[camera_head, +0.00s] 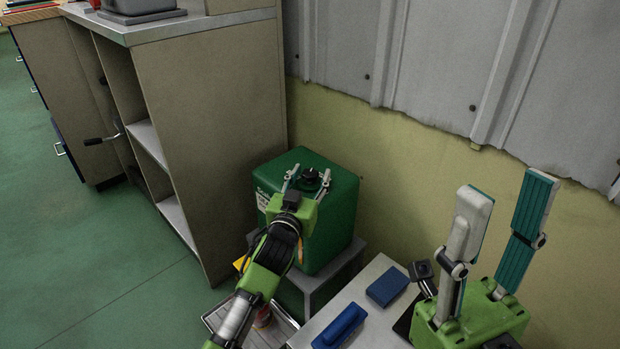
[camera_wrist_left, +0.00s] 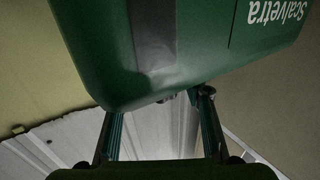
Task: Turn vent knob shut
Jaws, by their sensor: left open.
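A green box-shaped container (camera_head: 335,215) stands on a grey stand (camera_head: 350,262) against the wall. A black round vent knob (camera_head: 311,175) is on its top. My left gripper (camera_head: 307,178) is open, with one finger on each side of the knob; I cannot tell whether they touch it. In the left wrist view the container's green side (camera_wrist_left: 200,50), with white lettering, fills the top. The two fingers of my left gripper (camera_wrist_left: 158,115) point up at its edge, and the knob is mostly hidden there. My right gripper (camera_head: 506,200) is open and empty, pointing up at the right.
A grey work surface (camera_head: 355,295) in front carries a blue tray-like piece (camera_head: 340,325) and a dark blue block (camera_head: 387,286). A beige cabinet (camera_head: 215,120) with shelves stands close to the container's left. The wall (camera_head: 395,170) is close behind. Green floor is free at the left.

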